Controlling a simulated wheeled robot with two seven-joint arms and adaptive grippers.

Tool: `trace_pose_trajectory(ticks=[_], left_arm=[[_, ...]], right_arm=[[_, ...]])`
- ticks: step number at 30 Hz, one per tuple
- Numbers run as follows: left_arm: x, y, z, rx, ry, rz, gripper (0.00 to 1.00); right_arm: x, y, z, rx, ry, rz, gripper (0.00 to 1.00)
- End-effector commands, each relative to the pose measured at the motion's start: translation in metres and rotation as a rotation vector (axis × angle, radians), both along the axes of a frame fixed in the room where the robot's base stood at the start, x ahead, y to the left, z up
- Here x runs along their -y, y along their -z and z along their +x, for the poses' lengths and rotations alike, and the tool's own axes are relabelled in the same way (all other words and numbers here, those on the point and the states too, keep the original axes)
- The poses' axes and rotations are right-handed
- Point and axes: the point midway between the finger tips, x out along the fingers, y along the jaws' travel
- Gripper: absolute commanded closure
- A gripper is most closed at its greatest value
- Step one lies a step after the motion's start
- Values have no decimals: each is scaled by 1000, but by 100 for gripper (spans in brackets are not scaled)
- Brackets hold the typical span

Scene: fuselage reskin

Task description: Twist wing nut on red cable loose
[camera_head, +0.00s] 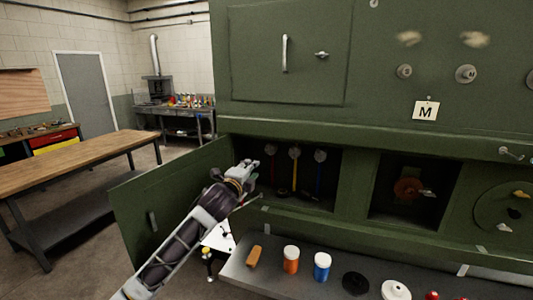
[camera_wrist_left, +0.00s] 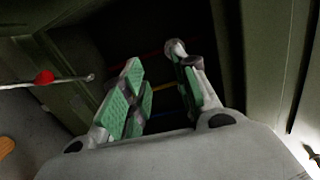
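A red cable (camera_head: 273,168) hangs at the left in an open compartment of the green panel, with a grey wing nut (camera_head: 270,150) at its top. My left gripper (camera_head: 246,168) is at the compartment's left opening, just left of the red cable. In the left wrist view its green-padded fingers (camera_wrist_left: 158,85) are apart, with nothing clearly held between them. A grey rounded piece (camera_wrist_left: 176,47) shows at the right fingertip; I cannot tell whether it is the wing nut or touches the finger. A dim red line shows behind the fingers. My right gripper is not in view.
A yellow cable (camera_head: 294,174) and a blue cable (camera_head: 319,176) hang beside the red one. The open compartment door (camera_head: 165,200) stands left of my arm. An orange-labelled jar (camera_head: 291,262) and a blue-labelled jar (camera_head: 322,268) stand on the shelf below.

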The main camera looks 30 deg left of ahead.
Motion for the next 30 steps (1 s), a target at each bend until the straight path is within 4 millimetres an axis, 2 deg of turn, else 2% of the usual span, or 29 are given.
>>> trace_pose_trajectory(ticks=[16,22,30], left_arm=[[10,-16,4,-71,68,551,71],[10,-16,4,-91,71,626,71],[10,-16,4,-93,70,631,71]], right_arm=[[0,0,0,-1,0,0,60],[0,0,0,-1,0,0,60],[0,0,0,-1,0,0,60]])
